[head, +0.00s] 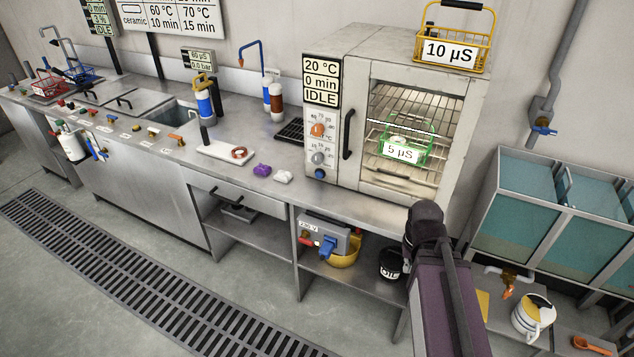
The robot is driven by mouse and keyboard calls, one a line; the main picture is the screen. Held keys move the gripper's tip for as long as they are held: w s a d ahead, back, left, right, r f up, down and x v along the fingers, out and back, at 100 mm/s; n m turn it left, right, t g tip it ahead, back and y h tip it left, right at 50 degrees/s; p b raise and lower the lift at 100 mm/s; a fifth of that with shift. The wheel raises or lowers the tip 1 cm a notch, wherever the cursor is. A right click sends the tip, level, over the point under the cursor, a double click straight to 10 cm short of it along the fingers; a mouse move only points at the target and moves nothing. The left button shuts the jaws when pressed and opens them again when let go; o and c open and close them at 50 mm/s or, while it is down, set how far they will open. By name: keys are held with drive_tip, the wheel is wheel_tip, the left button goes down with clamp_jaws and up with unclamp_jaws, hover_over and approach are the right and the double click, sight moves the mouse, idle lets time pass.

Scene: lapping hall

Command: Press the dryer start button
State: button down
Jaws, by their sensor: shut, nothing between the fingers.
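The dryer (385,60) is a pale metal cabinet on the steel counter, with its glass door shut. Its display (321,80) reads 20 °C, 0 min, IDLE. Below the display are an orange knob (318,129), a grey knob (318,158) and a round blue button (319,174) at the bottom. A green basket (424,158) labelled 5 µS stands on a rack inside. Part of my arm rises at the lower right in front of the dryer's lower right side. I see no fingers of my gripper.
The black door handle (347,133) stands out right of the knobs. A yellow basket (462,27) labelled 10 µS sits on the dryer. A purple lump (262,170) and a white lump (283,177) lie on the counter left of it. Teal tanks (525,210) stand right.

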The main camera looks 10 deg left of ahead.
drive_tip(key=shift+a, duration=0.2)
